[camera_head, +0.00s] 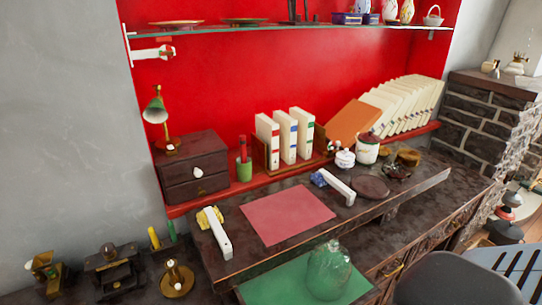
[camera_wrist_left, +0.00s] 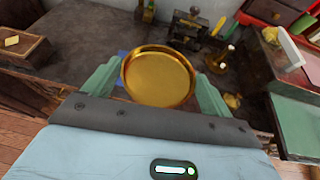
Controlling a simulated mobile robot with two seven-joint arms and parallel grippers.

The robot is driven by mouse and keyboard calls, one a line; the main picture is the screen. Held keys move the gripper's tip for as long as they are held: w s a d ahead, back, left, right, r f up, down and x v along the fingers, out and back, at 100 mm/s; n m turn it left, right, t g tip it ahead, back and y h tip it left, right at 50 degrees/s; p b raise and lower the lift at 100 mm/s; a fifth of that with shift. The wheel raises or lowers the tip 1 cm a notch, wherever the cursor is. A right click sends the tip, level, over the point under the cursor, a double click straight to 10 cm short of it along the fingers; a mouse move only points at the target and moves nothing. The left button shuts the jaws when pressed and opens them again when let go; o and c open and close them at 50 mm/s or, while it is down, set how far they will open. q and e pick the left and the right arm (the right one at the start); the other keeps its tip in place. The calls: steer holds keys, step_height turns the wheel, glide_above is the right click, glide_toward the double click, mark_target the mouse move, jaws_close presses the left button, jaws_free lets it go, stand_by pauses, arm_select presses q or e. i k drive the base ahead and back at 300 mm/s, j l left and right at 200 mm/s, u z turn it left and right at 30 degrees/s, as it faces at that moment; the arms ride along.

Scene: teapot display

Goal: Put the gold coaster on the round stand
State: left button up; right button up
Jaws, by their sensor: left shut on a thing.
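The gold coaster (camera_wrist_left: 158,78), a round shallow dish with a raised rim, is in the middle of the left wrist view. My left gripper (camera_wrist_left: 157,80) is shut on it, with a green finger at each side, and holds it in front of the dark desk top. Neither the coaster nor my left gripper shows in the head view. A dark round flat disc (camera_head: 370,187) lies on the raised desk shelf at the right in the head view; it may be the round stand, but I cannot tell for sure. My right gripper is not in view.
A green glass jar (camera_head: 328,272) stands on a green mat (camera_head: 275,285). A brass candle holder (camera_head: 177,280) and dark metal devices (camera_head: 112,268) stand at the left. A red mat (camera_head: 287,214) on the shelf is bare. White jars (camera_head: 367,150) stand behind the disc.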

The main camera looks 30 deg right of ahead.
mark_target(369, 185)
steer(key=k+l, duration=0.1)
steer(key=l, duration=0.4)
steer(key=k+l, duration=0.1)
steer(key=l, duration=0.4)
steer(key=k+l, duration=0.1)
steer(key=l, duration=1.55)
steer(key=k+l, duration=0.1)
steer(key=l, duration=1.85)
steer(key=i+l, duration=0.1)
steer(key=l, duration=0.25)
steer(key=i+l, duration=0.1)
steer(key=l, duration=0.65)
steer(key=i, duration=0.05)
